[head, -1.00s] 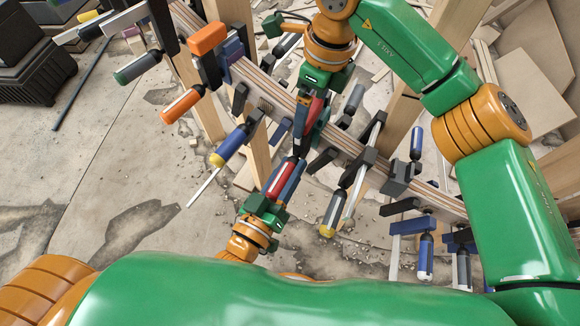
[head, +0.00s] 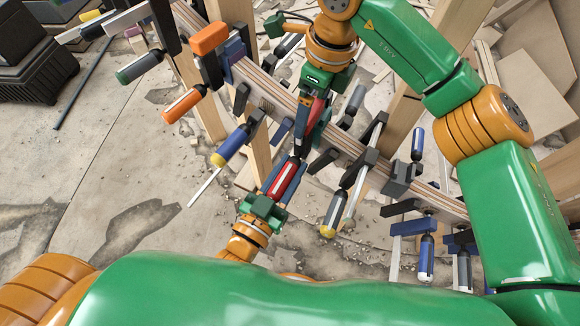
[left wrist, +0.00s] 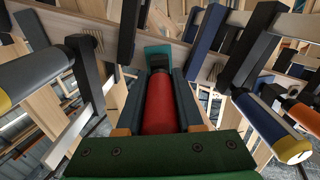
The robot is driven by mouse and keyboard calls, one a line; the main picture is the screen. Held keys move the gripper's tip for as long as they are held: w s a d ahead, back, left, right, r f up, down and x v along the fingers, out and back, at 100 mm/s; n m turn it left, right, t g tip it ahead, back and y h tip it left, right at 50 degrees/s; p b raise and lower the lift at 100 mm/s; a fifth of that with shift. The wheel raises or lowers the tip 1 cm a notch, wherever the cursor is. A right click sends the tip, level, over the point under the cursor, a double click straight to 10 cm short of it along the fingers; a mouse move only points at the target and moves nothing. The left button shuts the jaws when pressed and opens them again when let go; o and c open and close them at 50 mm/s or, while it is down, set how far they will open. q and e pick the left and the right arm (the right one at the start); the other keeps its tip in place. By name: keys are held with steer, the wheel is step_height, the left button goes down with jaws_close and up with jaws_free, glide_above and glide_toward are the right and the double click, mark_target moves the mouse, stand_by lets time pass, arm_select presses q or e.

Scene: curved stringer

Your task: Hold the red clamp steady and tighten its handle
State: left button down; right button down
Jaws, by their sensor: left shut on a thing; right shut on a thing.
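The red clamp sits on the curved wooden stringer (head: 345,140). Its red body (head: 316,106) shows between the fingers of my right gripper (head: 308,118), which is shut on it from above at the stringer. Its red handle (head: 283,181) with a black end points down toward my left gripper (head: 285,176). My left gripper is shut on the handle, one dark finger along each side. In the left wrist view the red handle (left wrist: 160,105) lies between the two fingers, its black collar toward the stringer. The clamp's jaws are mostly hidden by my right gripper.
Other clamps hang close on both sides: a blue one with a yellow end (head: 231,146), an orange-handled one (head: 184,104), and a grey one with a yellow tip (head: 335,212). Wooden posts (head: 257,150) stand behind. Black cases (head: 30,60) are at the upper left; open floor lies at left.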

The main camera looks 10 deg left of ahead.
arm_select(q)
steer(key=shift+f, duration=0.2)
arm_select(e)
steer(key=shift+r, duration=0.1)
arm_select(q)
steer(key=c, duration=0.6)
jaws_free()
steer(key=shift+o, duration=0.3)
steer(key=shift+r, duration=0.1)
steer(key=v, duration=1.2)
steer(key=v, duration=0.6)
